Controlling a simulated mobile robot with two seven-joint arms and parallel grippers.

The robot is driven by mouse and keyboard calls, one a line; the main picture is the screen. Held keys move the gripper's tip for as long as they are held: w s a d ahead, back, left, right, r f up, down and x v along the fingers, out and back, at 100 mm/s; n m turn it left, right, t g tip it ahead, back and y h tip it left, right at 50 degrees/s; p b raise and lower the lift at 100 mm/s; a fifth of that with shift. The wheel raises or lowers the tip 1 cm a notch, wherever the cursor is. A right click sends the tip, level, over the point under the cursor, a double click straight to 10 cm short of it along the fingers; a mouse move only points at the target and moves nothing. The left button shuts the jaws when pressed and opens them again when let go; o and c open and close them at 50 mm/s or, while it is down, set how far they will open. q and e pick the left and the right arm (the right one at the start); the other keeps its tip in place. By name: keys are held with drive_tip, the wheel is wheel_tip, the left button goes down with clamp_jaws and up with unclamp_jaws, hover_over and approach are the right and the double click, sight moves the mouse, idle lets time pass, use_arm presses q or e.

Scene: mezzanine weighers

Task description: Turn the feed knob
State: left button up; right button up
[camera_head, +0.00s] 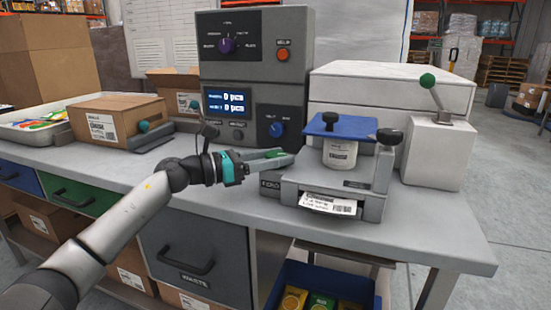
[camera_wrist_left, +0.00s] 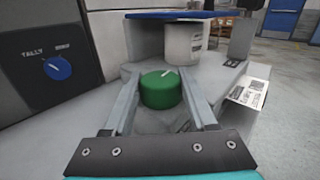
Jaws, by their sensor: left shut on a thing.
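The feed knob is a green round knob (camera_wrist_left: 162,90) with a pale pointer line on top. It stands on the grey base beside the label printer (camera_head: 341,190), and its green edge shows in the head view (camera_head: 273,154). My left gripper (camera_head: 283,161) reaches in from the left, with its two fingers along opposite sides of the knob. In the left wrist view the left gripper (camera_wrist_left: 161,88) is shut on the knob, which sits between the fingertips. The pointer line tilts a little right of straight away from the wrist. My right gripper is in neither view.
A blue plate (camera_head: 337,127) sits above a white labelled jar (camera_head: 340,154), just beyond the knob. A printed label (camera_head: 328,204) sticks out in front. A grey console (camera_head: 253,75) with a blue tally knob (camera_wrist_left: 57,67) stands behind. The right front bench top (camera_head: 430,225) is clear.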

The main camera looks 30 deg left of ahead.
use_arm(q)
drive_tip(key=shift+d+f, duration=0.1)
drive_tip(key=shift+f, duration=0.4)
drive_tip(key=o, duration=1.4)
drive_tip(key=shift+r, duration=0.15)
drive_tip(key=shift+c, duration=0.2)
drive_tip(key=shift+r, duration=0.1)
drive_tip(key=shift+s+a, duration=0.25)
drive_tip(key=p+v, duration=0.3)
drive_tip(key=v, duration=1)
drive_tip(key=shift+a+r, duration=0.1)
drive_tip(key=shift+v, duration=0.8)
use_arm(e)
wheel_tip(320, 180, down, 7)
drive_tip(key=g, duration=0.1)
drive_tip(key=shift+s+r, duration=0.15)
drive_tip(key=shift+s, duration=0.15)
